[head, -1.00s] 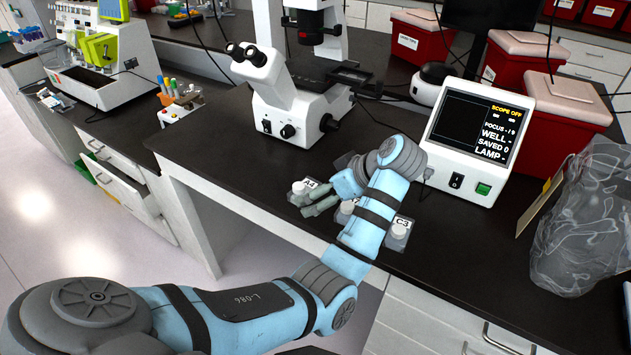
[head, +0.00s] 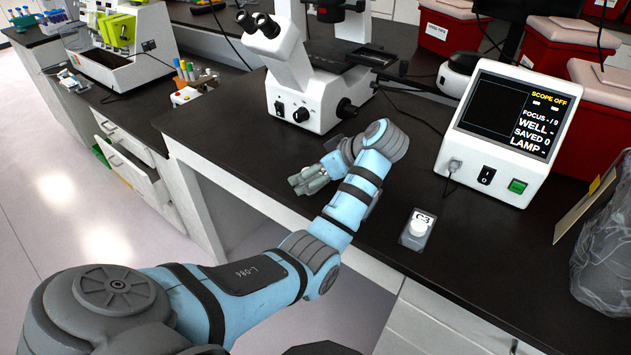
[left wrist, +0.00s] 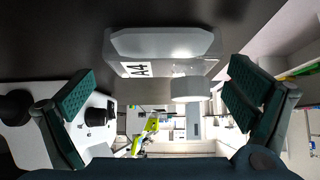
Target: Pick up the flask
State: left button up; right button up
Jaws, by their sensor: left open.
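A clear flask (left wrist: 160,42) with a white cap and an A4 label shows in the left wrist view. It lies between the two green-padded fingers of my left gripper (left wrist: 160,88), toward the top of the picture. The fingers are open and apart, with a gap on both sides of the flask. In the head view my left gripper (head: 305,182) is low over the bench front, and this flask is hidden there. My right gripper is not in view.
A white microscope (head: 322,88) stands behind the gripper. A control box with a screen (head: 510,130) reading SCOPE OFF stands at the right. A crumpled clear bag (head: 603,255) sits at the right edge. The black bench (head: 470,245) is clear around the G3 flask.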

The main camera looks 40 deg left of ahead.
pick_arm(q)
jog(key=shift+s+a, duration=0.15)
jog(key=c, duration=1.3)
jog(key=shift+o, duration=0.2)
jog(key=shift+r, duration=0.5)
notch_tip(320, 180, up, 7)
jog(key=p, duration=0.3)
jog(key=shift+r, duration=0.15)
notch_tip(320, 180, up, 12)
jog(key=p, duration=1.2)
